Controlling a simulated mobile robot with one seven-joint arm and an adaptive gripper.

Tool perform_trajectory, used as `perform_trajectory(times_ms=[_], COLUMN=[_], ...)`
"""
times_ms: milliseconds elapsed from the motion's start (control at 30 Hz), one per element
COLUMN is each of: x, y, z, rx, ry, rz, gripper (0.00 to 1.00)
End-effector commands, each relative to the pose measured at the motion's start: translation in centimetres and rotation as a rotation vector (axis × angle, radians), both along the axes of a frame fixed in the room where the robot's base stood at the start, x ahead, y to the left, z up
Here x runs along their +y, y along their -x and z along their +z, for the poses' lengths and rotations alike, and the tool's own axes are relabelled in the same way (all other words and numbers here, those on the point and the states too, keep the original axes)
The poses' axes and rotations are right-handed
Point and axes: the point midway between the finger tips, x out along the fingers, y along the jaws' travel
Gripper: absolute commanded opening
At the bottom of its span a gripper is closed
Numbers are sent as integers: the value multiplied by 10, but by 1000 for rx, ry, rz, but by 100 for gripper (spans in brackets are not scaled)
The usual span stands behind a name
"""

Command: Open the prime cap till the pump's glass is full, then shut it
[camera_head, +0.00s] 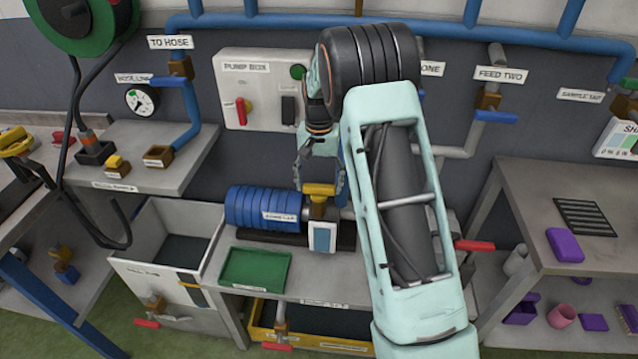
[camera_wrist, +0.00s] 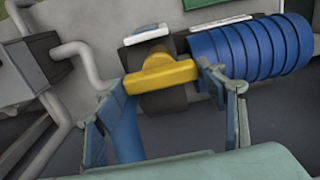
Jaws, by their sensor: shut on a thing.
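The blue ribbed pump (camera_head: 252,207) lies on the middle bench, with its end also showing in the wrist view (camera_wrist: 262,48). The yellow prime cap (camera_head: 319,189) sits on a brown neck beside the pump; its bar shows in the wrist view (camera_wrist: 160,75). My gripper (camera_head: 320,182) reaches down from above, its two fingers shut on the ends of the cap's bar. The pump's glass (camera_head: 322,237) is a white-framed window below the cap and looks blue in the head view. Its exact fill level is too small to tell.
A green tray (camera_head: 255,268) lies on the bench in front of the pump. The pump box (camera_head: 262,90) with a red-and-yellow switch and a green lamp hangs on the wall behind. A white bin (camera_head: 150,225) stands left. A red-handled valve (camera_head: 474,245) is right of my arm.

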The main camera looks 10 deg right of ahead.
Motion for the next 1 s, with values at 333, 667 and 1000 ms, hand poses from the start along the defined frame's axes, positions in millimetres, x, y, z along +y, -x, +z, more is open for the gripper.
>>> perform_trajectory(times_ms=[333, 667, 1000], x=[0, 0, 0], y=[0, 0, 0], z=[0, 0, 2], rx=[1, 1, 0], ry=[0, 0, 0], rz=[-25, -23, -21], gripper=[41, 80, 83])
